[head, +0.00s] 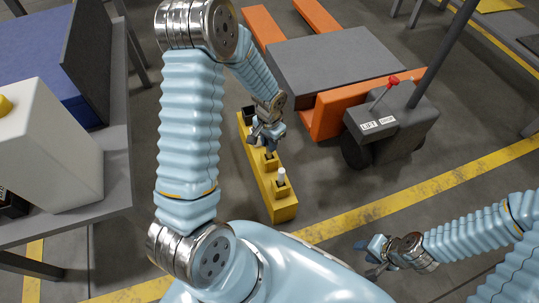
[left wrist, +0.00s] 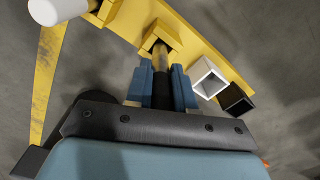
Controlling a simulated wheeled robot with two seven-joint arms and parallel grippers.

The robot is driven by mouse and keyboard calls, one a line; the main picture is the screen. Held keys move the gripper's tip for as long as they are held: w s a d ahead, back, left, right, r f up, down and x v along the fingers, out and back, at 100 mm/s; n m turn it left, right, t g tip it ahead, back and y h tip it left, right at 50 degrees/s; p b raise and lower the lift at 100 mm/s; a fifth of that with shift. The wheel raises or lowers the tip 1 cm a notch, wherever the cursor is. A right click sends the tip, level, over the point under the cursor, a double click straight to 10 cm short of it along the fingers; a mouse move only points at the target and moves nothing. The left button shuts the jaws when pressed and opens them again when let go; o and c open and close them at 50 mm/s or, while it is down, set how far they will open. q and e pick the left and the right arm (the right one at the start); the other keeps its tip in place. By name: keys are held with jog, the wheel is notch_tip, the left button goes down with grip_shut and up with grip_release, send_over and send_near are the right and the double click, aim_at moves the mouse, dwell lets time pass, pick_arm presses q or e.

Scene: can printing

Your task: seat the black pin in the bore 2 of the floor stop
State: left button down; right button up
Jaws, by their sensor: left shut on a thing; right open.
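The floor stop (head: 284,208) is a long yellow bar on the floor with raised square yellow sockets. My left gripper (head: 262,135) is over its far half. In the left wrist view, my left gripper (left wrist: 163,88) is shut on the black pin (left wrist: 160,92). The pin's brass-coloured shaft points at a yellow socket (left wrist: 157,38) and meets it; how deep it goes in, I cannot tell. A white pin (head: 281,175) stands in the near socket; it also shows in the left wrist view (left wrist: 58,8). No bore numbers are readable. My right gripper (head: 376,254) is open and empty, low at the right.
A white square holder (left wrist: 208,78) and a black square holder (left wrist: 236,99), both open-topped, sit beside the held pin at the stop's far end. A grey lift truck (head: 392,120) with an orange frame stands right. A grey table (head: 117,150) stands left. Floor near the stop is clear.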

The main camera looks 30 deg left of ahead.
pick_arm(q)
jog(key=shift+f+b, duration=0.3)
jog(key=shift+f, duration=2)
jog(key=shift+f, duration=0.1)
jog(key=c, duration=1)
grip_release()
jog(key=shift+o, duration=0.2)
jog(key=shift+r, duration=0.25)
notch_tip(320, 180, up, 12)
jog(key=shift+f+p, duration=0.1)
jog(key=shift+p, duration=0.95)
